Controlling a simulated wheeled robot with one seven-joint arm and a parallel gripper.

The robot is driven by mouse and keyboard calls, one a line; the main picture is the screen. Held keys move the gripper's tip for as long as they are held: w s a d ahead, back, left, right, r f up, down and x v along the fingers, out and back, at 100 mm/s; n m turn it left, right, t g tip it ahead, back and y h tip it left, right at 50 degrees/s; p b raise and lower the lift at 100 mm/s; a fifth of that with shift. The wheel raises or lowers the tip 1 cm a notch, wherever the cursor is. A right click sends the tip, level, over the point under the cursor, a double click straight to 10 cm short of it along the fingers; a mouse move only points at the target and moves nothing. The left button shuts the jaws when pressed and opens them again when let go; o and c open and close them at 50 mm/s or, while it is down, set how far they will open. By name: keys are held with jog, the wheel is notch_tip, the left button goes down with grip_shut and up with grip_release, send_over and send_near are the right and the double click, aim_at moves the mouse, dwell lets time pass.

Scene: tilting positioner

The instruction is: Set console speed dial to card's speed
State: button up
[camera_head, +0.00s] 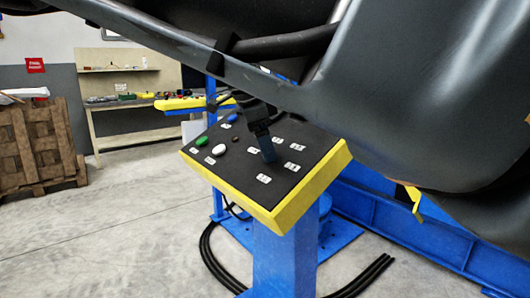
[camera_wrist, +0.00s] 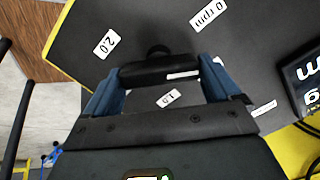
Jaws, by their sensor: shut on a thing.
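The console (camera_head: 222,178) has a black sloped top with a yellow rim on a blue post. My gripper (camera_head: 267,152) reaches down onto its right part, among several white speed labels, and hides the dial in the head view. In the wrist view my gripper (camera_wrist: 160,76) has its two blue fingers shut on the ends of the black bar-shaped speed dial (camera_wrist: 145,74). A white mark lies on the dial's right half, towards the right finger. Labels 2.0 (camera_wrist: 106,44), 0 rpm (camera_wrist: 208,15) and 1.5 (camera_wrist: 167,98) show around it. Another label (camera_wrist: 263,108) is unreadable. No speed card is readable.
A green button (camera_head: 201,142) and a white button (camera_head: 219,150) sit on the console's left side. A dark panel with white lettering (camera_wrist: 305,78) is cut off at the wrist view's right edge. A large dark grey body (camera_head: 430,90) hangs close above. Black cables (camera_head: 212,262) lie on the floor.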

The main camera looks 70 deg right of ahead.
jog(key=m+b, duration=0.1)
jog(key=m, duration=0.1)
jog(key=m+b, duration=0.2)
jog(key=shift+a+f+m, duration=0.1)
jog(key=shift+f+m, duration=0.1)
jog(key=shift+m, duration=0.1)
jog(key=m+b, duration=0.2)
jog(key=m, duration=0.1)
jog(key=shift+a+m+h, duration=0.1)
jog(key=shift+m+h, duration=0.2)
jog(key=m+b, duration=0.1)
jog(key=m, duration=0.3)
jog(key=shift+a+b, duration=0.1)
jog(key=shift+b, duration=0.3)
jog(key=m, duration=0.4)
jog(key=shift+w+m+h+b, duration=0.1)
jog(key=shift+m+h+b, duration=0.2)
jog(key=shift+h+b, duration=0.1)
jog(key=shift+a, duration=0.1)
jog(key=o, duration=0.8)
jog(key=shift+p+v, duration=0.65)
jog(key=shift+v, duration=3.25)
jog(key=shift+w, duration=0.2)
